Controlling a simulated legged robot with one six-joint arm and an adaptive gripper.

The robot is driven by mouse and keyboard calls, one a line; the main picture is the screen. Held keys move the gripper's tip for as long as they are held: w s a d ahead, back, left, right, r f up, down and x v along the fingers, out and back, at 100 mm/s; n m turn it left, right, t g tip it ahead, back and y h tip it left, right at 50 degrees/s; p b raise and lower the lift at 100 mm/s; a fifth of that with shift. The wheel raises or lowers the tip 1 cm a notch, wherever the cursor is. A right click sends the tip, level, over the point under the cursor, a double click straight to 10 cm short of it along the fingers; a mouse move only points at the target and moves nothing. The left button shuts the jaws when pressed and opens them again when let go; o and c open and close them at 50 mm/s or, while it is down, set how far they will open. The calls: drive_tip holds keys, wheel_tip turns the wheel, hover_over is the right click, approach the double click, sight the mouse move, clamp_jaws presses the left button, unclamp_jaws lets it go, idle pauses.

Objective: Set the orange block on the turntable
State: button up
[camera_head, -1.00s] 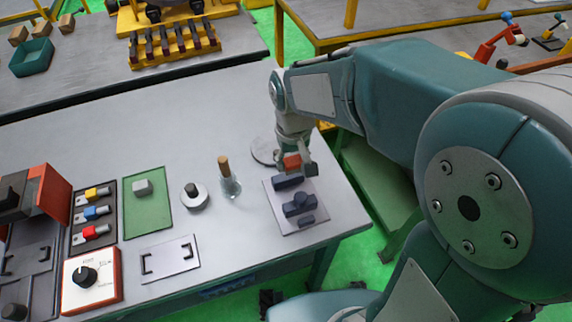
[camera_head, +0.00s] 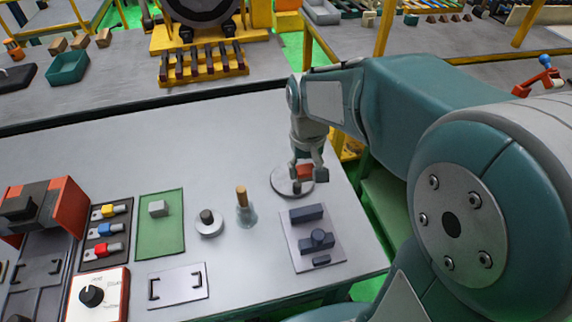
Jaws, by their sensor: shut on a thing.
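The orange block (camera_head: 304,171) is between the fingers of my gripper (camera_head: 308,178), which is shut on it. My gripper points down over the turntable (camera_head: 282,185), a round grey disc near the right part of the workbench. A small dark knob or post (camera_head: 297,187) shows on the disc, just below the block. The block appears to be above the disc, but I cannot tell how large the gap is. The gripper and the block hide part of the disc's far right side.
A grey plate (camera_head: 325,257) with dark blocks lies in front of the turntable. A wood-handled flask-like tool (camera_head: 246,212), a round knobbed disc (camera_head: 208,227) and a green mat (camera_head: 162,242) stand to the left. The bench's back middle is clear.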

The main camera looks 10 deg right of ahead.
drive_tip(key=w, duration=0.1)
drive_tip(key=w+f, duration=0.1)
drive_tip(key=w, duration=0.1)
drive_tip(key=w+f, duration=0.1)
drive_tip(key=w, duration=0.1)
drive_tip(key=shift+a+f, duration=0.1)
drive_tip(key=shift+f, duration=0.05)
drive_tip(key=w+f, duration=0.4)
drive_tip(key=shift+w+f, duration=0.15)
drive_tip(key=shift+f, duration=0.2)
drive_tip(key=shift+w+f, duration=0.65)
drive_tip(key=shift+f, duration=1.55)
drive_tip(key=shift+f, duration=0.1)
drive_tip(key=o, duration=1.1)
drive_tip(key=shift+o, duration=0.2)
